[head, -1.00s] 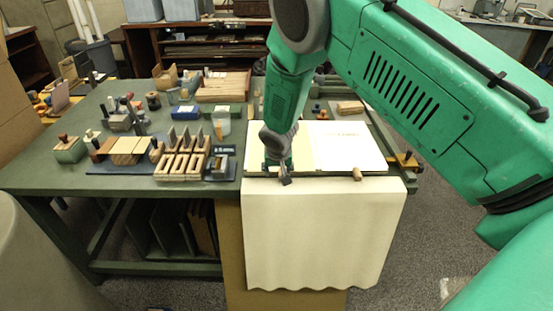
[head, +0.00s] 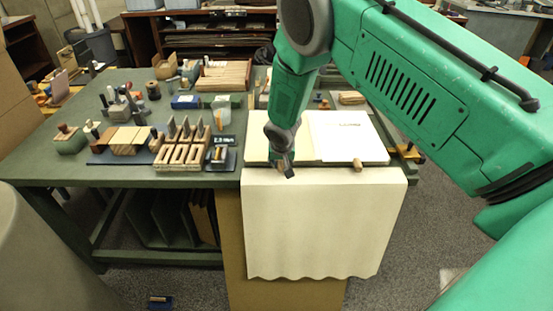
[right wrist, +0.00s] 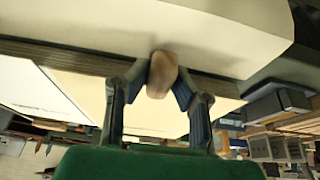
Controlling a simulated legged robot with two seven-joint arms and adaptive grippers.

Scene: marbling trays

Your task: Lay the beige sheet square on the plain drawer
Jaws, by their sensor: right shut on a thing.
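The beige sheet (head: 320,225) hangs over the table's front edge, its wavy lower edge pointing down. In the right wrist view the sheet (right wrist: 150,25) fills the top. My right gripper (head: 288,168) is at the upper left of the hanging part. In the right wrist view it (right wrist: 162,85) is shut on a small wooden knob (right wrist: 161,72) beside a dark edge. A second wooden knob (head: 357,164) sits at the right. Behind lie a flat cream surface (head: 285,148) and a white sheet (head: 340,137); I cannot tell which is the plain drawer. My left gripper is out of view.
The green table (head: 65,170) carries wooden combs (head: 180,155), small blocks and jars to the left. A brown panel (head: 232,255) stands under the hanging sheet. A clamp (head: 408,152) sits at the table's right edge. The floor in front is mostly clear.

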